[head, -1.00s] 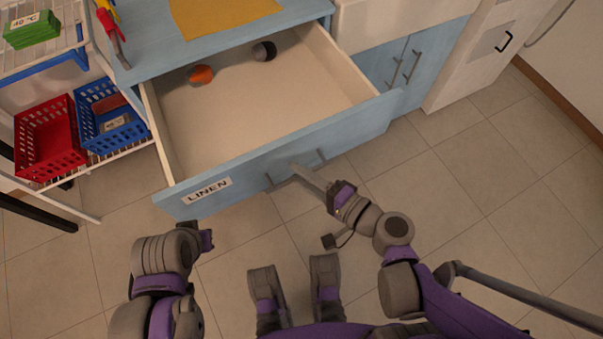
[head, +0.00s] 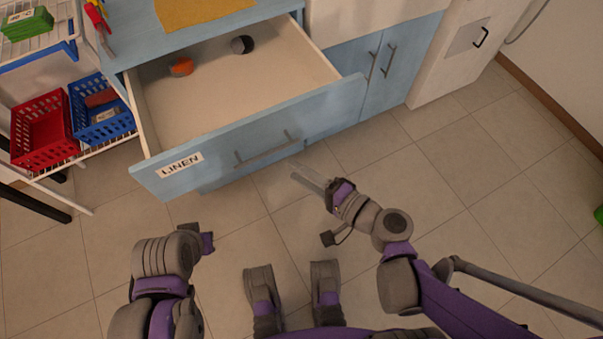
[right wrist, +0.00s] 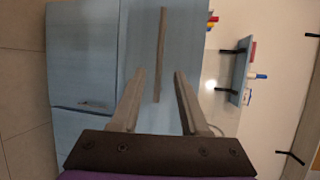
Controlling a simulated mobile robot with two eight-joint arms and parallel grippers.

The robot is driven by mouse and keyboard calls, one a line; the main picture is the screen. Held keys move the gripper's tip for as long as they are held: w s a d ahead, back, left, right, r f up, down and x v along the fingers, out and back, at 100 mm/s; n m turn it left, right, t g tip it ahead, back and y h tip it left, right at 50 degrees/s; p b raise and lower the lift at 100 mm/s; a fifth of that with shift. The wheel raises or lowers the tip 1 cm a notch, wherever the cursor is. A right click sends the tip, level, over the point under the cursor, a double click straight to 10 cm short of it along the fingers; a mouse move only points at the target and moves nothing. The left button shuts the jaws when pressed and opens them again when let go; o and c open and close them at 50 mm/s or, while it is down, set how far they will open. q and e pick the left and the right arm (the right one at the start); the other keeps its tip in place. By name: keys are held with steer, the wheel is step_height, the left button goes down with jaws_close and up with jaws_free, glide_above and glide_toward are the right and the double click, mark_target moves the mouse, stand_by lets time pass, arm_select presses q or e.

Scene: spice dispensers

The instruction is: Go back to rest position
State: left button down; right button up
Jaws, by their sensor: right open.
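My right gripper (head: 307,175) is open and empty in front of the open drawer, below and right of its handle (head: 266,148), apart from it in the head view. In the right wrist view the two fingers of my right gripper (right wrist: 160,72) stand apart with nothing between them, and a grey bar handle (right wrist: 161,50) shows beyond them. My left arm (head: 165,265) is folded low at the left in the head view. Its fingers cannot be made out. The blue drawer (head: 250,140) labelled LINEN stands pulled out.
An orange ball (head: 181,67) and a grey-black ball (head: 243,44) lie in the drawer. Red (head: 43,130) and blue (head: 100,110) baskets stand on a rack at left. A yellow cloth (head: 200,10) lies on the counter.

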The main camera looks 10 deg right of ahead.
arm_select(q)
steer(key=shift+s+d, duration=0.25)
steer(key=shift+s, duration=0.05)
arm_select(e)
steer(key=shift+s+d, duration=0.2)
steer(key=shift+s, duration=0.05)
steer(key=s+d+f+n+g+h, duration=0.2)
steer(key=s+f+n+g+h, duration=0.2)
steer(key=f+n+g, duration=0.15)
steer(key=s+d+n+g+h, duration=0.2)
steer(key=s+d+n+h, duration=0.4)
steer(key=d, duration=0.4)
arm_select(q)
step_height(320, 180, up, 20)
steer(key=w+p, duration=0.2)
steer(key=p, duration=1.5)
steer(key=shift+f+t, duration=0.15)
steer(key=shift+t, duration=0.25)
arm_select(e)
steer(key=w+r+t, duration=0.1)
steer(key=w+r, duration=0.2)
steer(key=r, duration=1.6)
steer(key=shift+d+m+h, duration=0.35)
steer(key=shift+m+h, duration=0.05)
steer(key=shift+m, duration=0.05)
